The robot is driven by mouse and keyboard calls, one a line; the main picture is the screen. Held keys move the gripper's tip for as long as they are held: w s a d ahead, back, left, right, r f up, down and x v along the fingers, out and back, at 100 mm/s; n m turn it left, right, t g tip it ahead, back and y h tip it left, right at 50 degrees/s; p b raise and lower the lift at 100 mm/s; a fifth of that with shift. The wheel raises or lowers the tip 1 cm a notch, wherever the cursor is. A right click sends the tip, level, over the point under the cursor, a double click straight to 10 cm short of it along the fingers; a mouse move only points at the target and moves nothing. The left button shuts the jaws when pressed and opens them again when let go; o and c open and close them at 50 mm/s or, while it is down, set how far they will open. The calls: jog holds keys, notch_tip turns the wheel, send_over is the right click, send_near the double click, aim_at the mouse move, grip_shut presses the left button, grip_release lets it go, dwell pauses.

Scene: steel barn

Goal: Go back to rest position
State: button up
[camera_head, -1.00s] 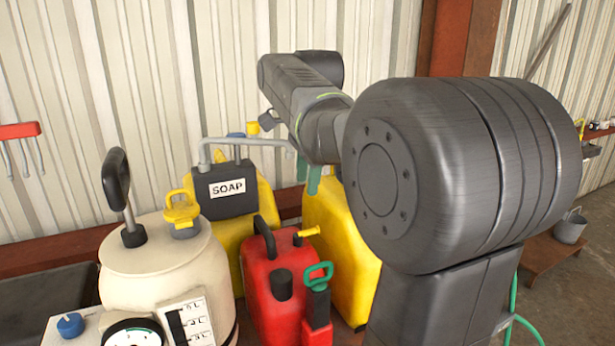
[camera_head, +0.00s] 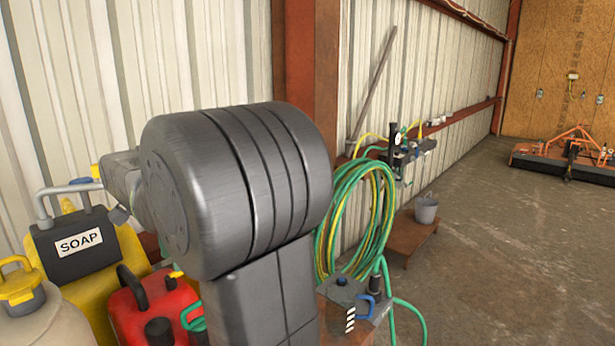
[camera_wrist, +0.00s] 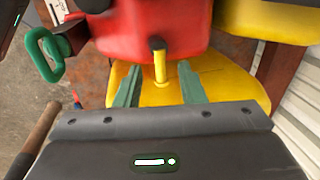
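My gripper shows in the wrist view (camera_wrist: 160,74) with its two green fingers spread apart. The yellow spout (camera_wrist: 159,66) of a red can (camera_wrist: 140,35) appears in the gap between them; nothing looks clamped, and I cannot tell how deep the spout lies. In the head view, my large grey arm joint hides the gripper. The arm reaches over the left side, above the red can (camera_head: 128,322) and by the yellow container labelled SOAP (camera_head: 80,243).
A cream tank with a yellow handle (camera_head: 20,288) stands at the lower left. Green and yellow hose coils (camera_head: 345,215) hang on the wall right of my arm. A bucket (camera_head: 426,209) sits on a low wooden stand (camera_head: 405,240). Open concrete floor (camera_head: 500,270) lies at the right.

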aim_at(173, 273)
jog(key=f, duration=0.4)
jog(key=shift+w+a, duration=0.25)
jog(key=shift+a, duration=0.1)
jog(key=shift+r, duration=0.1)
